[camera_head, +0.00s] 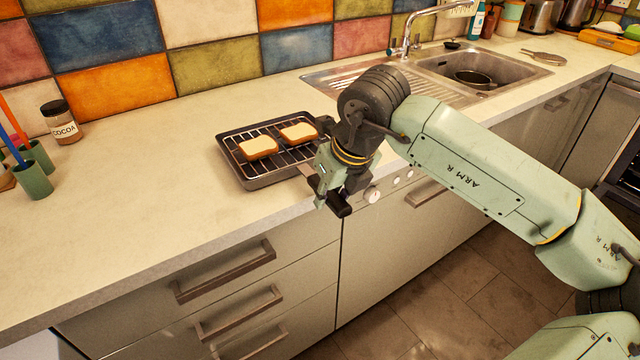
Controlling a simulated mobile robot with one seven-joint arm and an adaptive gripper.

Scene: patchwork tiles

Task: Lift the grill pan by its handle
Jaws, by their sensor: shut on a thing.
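The grill pan (262,179) is a dark, shallow rectangular pan with a wire rack, near the front edge of the counter. Two slices of bread (258,147) lie on its rack. My gripper (333,203) is at the pan's front right corner, by the counter edge, and is shut on the pan's handle, a dark grip (341,209) that shows below it. My wrist hides the pan's right end and most of the handle. I cannot tell whether the pan's base touches the counter.
A cocoa jar (60,122) and green cups (34,176) with utensils stand at the left. A sink (470,66) holding a dark pan (474,79) is at the back right. The pale counter (150,190) left of the grill pan is clear. Drawers with handles (224,272) are below.

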